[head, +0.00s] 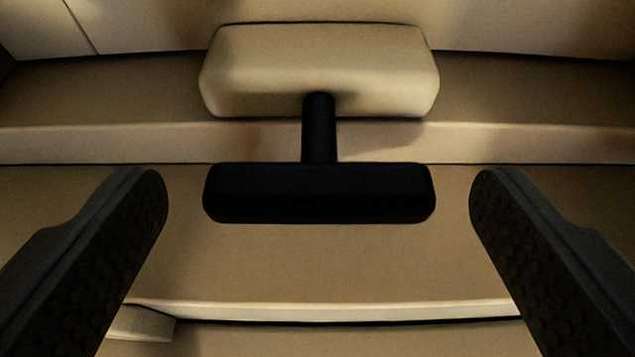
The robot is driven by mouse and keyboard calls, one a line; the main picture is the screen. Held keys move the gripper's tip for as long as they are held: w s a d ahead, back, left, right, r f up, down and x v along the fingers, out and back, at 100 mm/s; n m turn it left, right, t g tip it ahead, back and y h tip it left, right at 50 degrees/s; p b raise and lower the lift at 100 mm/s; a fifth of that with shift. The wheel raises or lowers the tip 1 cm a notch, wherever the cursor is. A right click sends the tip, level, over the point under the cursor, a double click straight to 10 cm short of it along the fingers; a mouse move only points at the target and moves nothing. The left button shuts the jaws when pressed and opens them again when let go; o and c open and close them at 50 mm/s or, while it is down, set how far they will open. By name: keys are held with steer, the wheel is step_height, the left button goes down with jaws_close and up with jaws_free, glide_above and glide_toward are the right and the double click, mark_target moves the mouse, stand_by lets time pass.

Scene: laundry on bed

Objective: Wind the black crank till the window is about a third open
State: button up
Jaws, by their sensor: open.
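The black crank (319,193) shows in the middle of the head view as a wide dark bar on a short black stem. The stem runs up to a cream rounded housing (318,75) behind it. My gripper (318,195) is open, with one dark finger on each side of the bar. Gaps show between both fingers and the bar's ends, so neither finger touches it. The window's pane is not recognisable in this view, so how far it is open cannot be told.
Tan and cream ledges (520,145) run across the picture behind the crank. A small pale block (140,323) shows at the lower left, partly behind the left finger. The space between the fingers below the bar is clear.

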steer(key=c, duration=1)
steer(key=shift+a, duration=0.1)
steer(key=shift+n+b, duration=0.3)
steer(key=shift+b, duration=0.15)
